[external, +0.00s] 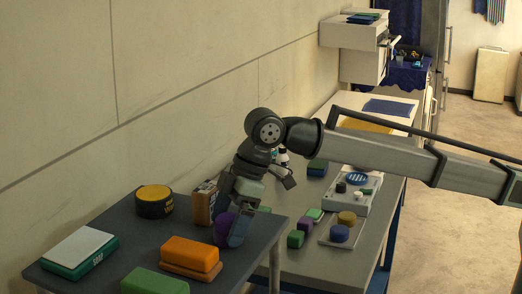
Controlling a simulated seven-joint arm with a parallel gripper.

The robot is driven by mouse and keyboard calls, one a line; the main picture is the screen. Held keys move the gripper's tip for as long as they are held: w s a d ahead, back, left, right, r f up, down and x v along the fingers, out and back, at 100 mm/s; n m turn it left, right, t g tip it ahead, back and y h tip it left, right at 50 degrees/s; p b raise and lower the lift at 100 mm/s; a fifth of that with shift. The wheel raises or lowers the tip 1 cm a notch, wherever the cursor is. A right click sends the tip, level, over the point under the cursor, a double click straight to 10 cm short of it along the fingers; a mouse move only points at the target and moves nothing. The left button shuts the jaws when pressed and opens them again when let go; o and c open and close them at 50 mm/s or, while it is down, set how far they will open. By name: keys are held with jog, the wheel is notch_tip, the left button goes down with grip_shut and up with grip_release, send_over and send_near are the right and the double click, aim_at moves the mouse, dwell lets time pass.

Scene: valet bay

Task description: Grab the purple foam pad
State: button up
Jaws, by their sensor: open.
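A rounded purple thing (221,227), which looks like the purple foam pad, is on the dark grey table (205,268) near its back right edge. My gripper (235,228) points down right at it, with a blue-grey finger in front of its right side. The finger hides part of the pad, and I cannot tell whether they touch. My gripper is open; the far finger is hard to make out. A smaller purple block (305,224) lies on the grey bench to the right, between green blocks.
Close by are an orange block (190,253), a green block (154,282), a brown box (203,202) and a black tin with a yellow lid (154,201). A white-topped green box (79,251) is at left. A grey bench (290,263) with trays stands right.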

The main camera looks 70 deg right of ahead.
jog(key=shift+a+f, duration=0.1)
jog(key=shift+f, duration=0.15)
jog(key=c, duration=1.1)
jog(key=shift+c, duration=0.2)
